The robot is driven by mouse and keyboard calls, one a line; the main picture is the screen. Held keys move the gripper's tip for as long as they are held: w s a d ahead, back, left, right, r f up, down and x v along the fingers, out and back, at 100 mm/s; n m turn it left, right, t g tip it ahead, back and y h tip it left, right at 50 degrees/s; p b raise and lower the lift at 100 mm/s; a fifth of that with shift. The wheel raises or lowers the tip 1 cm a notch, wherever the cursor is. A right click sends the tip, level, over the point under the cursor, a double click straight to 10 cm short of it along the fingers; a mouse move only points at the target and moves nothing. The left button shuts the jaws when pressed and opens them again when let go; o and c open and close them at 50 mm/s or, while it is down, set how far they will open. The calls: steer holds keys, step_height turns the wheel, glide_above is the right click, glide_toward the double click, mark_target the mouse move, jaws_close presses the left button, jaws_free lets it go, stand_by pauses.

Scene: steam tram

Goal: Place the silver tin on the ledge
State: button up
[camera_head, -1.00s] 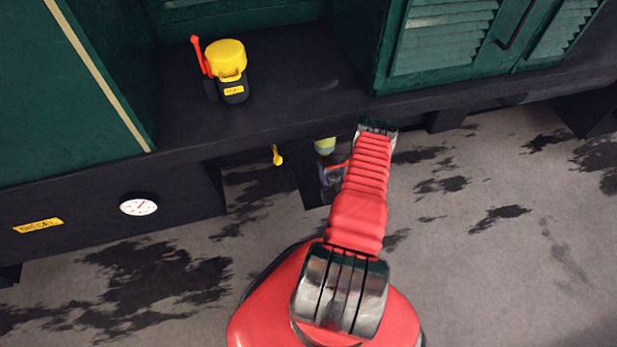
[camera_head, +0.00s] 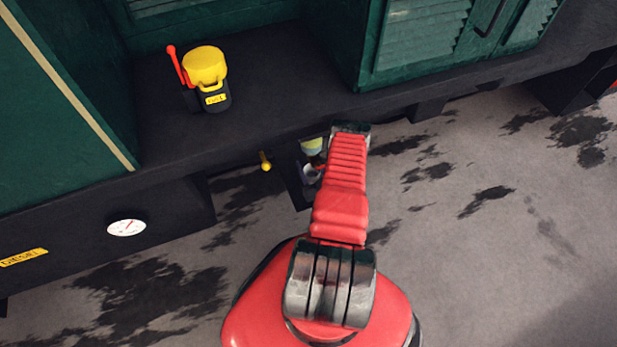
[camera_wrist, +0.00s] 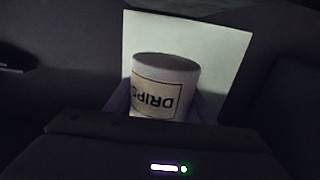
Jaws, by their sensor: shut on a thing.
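The silver tin (camera_wrist: 165,85) is in the wrist view, a pale grey cylinder with a framed label that reads upside down, like "DRIPS". My gripper (camera_wrist: 163,103) is shut on it, with dim purplish fingers at its two sides. In the head view the tin (camera_head: 311,173) shows only partly, left of my red arm and below the ledge's front edge. The dark ledge (camera_head: 290,85) runs along the green tram body, with a wide bare stretch. The arm hides much of the gripper.
A green cabinet (camera_head: 425,45) bounds the ledge on the right. A small yellow knob (camera_head: 265,161) and a white gauge (camera_head: 127,228) are below. A pale panel (camera_wrist: 215,45) is behind the tin.

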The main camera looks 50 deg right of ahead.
mark_target(308, 174)
steer(key=shift+f, duration=1.4)
steer(key=shift+f, duration=2.1)
steer(key=o, duration=1.1)
steer(key=v, duration=1.2)
